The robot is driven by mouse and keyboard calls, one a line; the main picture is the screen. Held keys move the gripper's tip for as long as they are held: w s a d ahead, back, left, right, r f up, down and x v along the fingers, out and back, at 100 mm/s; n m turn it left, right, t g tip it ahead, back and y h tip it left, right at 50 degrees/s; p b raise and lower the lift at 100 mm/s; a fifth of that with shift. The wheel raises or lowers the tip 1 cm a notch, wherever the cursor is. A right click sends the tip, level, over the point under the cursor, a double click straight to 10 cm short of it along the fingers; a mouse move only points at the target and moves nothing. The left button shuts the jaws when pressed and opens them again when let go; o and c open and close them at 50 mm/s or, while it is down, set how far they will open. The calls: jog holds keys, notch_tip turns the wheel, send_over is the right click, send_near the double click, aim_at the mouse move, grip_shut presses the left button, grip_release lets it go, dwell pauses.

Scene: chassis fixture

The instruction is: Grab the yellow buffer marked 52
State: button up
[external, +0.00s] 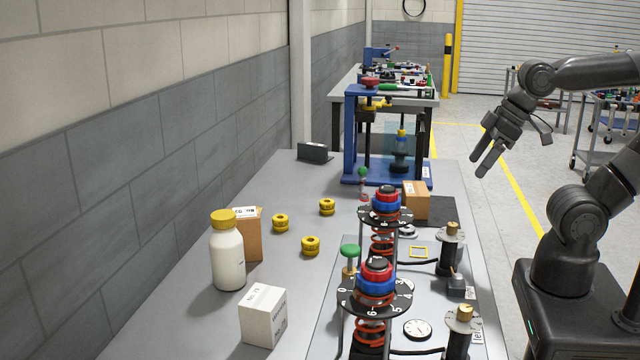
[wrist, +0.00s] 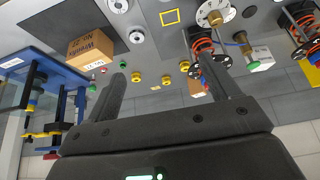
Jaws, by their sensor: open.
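Three small yellow buffers lie on the grey table in the external view: one at the back (external: 327,207), one at the left (external: 280,222) and one nearer the camera (external: 311,246). They have dark centres; their numbers are too small to read, so I cannot tell which is 52. In the wrist view three yellow buffers show between or near the fingers: left (wrist: 136,77), middle (wrist: 166,79) and right (wrist: 184,65). My gripper (external: 478,168) is open and empty, raised beyond the table's right edge, well apart from the buffers. Its fingers also show in the wrist view (wrist: 160,66).
A yellow-capped white bottle (external: 228,255), a white box (external: 263,315) and a brown box (external: 247,236) stand left and front. Spring fixtures (external: 384,235) rise between my arm and the buffers. A blue press frame (external: 352,135) stands behind. The table around the buffers is clear.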

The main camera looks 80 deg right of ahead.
jog(key=c, duration=0.4)
jog(key=w+r+g, duration=0.1)
jog(key=w+r, duration=0.4)
jog(key=w, duration=0.5)
jog(key=n+g, duration=0.2)
jog(key=g, duration=0.3)
send_over(280, 223)
jog(key=d, duration=0.2)
notch_tip(280, 223, down, 14)
jog(key=f, duration=1)
jog(key=shift+w+f, duration=0.2)
jog(key=shift+f, duration=0.15)
